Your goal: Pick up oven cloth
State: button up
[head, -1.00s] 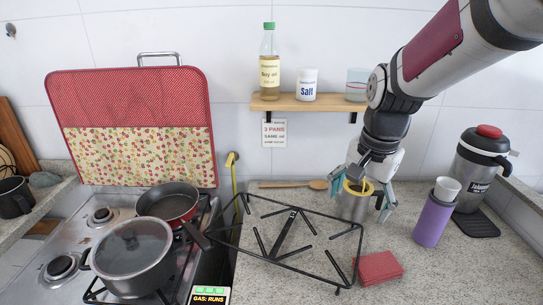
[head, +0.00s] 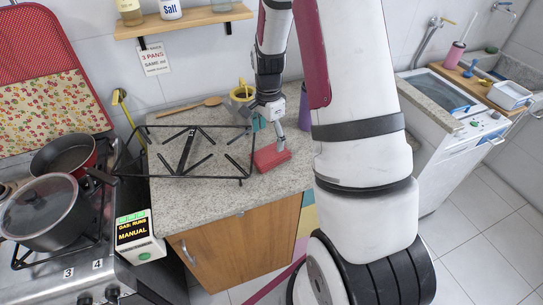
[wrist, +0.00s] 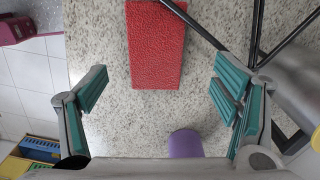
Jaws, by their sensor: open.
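The red folded cloth (head: 271,157), apparently the oven cloth, lies flat on the speckled counter at the right corner of the black pan grate. In the wrist view the red cloth (wrist: 156,45) is at the top centre, just beyond the fingertips. My gripper (head: 268,128) is above the counter close behind the cloth, pointing down. In the wrist view my gripper (wrist: 160,88) is wide open, with bare counter between its teal-padded fingers. I cannot tell the exact height above the cloth.
The black grate (head: 186,152) stands left of the cloth; its bars also show in the wrist view (wrist: 278,40). A purple tumbler (head: 304,110) and a steel pot with yellow inside (head: 241,93) stand behind. The stove with pans (head: 45,212) is left. The counter's front strip is clear.

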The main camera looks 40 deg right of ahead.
aim_at(271, 154)
jog(key=shift+f, duration=0.85)
jog(key=shift+s+f+p, duration=0.15)
jog(key=shift+f+p, duration=0.1)
jog(key=shift+f, duration=0.7)
jog(key=shift+s+f+p, duration=0.2)
jog(key=shift+f, duration=0.7)
jog(key=shift+s+f+p, duration=0.15)
jog(key=shift+f+p, duration=0.1)
jog(key=shift+f, duration=0.7)
jog(key=shift+c, duration=0.2)
jog(key=shift+w+r, duration=0.1)
jog(key=c, duration=1.2)
